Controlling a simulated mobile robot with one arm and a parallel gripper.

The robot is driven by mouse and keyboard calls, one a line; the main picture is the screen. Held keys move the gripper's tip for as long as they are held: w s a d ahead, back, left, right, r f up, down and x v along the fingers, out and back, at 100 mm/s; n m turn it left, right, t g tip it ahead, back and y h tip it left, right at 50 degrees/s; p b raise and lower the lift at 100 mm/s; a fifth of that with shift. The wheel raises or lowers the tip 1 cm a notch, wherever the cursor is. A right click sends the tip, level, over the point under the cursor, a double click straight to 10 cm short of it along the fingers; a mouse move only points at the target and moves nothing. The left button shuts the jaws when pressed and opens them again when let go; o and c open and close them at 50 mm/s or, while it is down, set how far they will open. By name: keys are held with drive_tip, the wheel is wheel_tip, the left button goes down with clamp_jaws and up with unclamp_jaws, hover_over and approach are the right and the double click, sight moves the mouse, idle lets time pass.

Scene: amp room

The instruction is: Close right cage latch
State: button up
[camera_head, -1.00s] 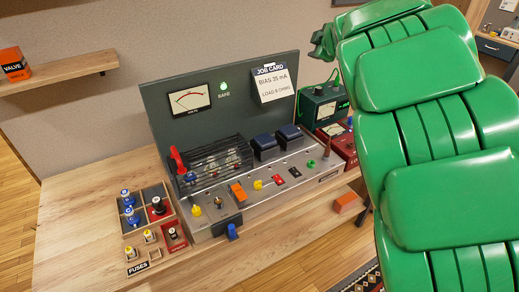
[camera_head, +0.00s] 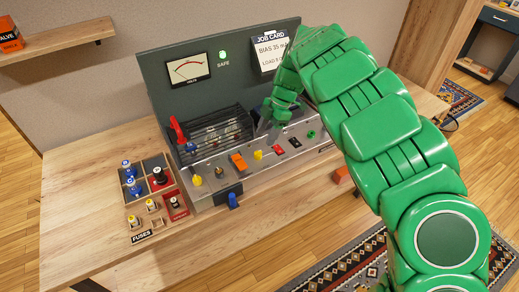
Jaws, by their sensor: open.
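The black wire cage (camera_head: 213,124) sits on the grey amp chassis (camera_head: 300,155), in front of the dark green panel (camera_head: 160,80). A red lever (camera_head: 176,131) stands up at the cage's left end. My green arm reaches in from the right, and my gripper (camera_head: 264,133) is at the cage's right end with its grey fingers pointing down. It is open, and I see nothing held in it. The right cage latch is not distinguishable; my gripper covers that area. I cannot tell whether the fingers touch the cage.
A job card (camera_head: 270,52), a meter (camera_head: 188,70) and a green SAFE lamp (camera_head: 223,55) are on the panel. Yellow and orange controls line the chassis front. A fuse tray (camera_head: 137,207) stands at its left. The wooden bench (camera_head: 80,200) is clear at the front left.

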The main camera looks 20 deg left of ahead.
sight(259, 151)
drive_tip(key=shift+x, duration=3.7)
drive_tip(key=shift+c, duration=0.4)
drive_tip(key=c, duration=0.9)
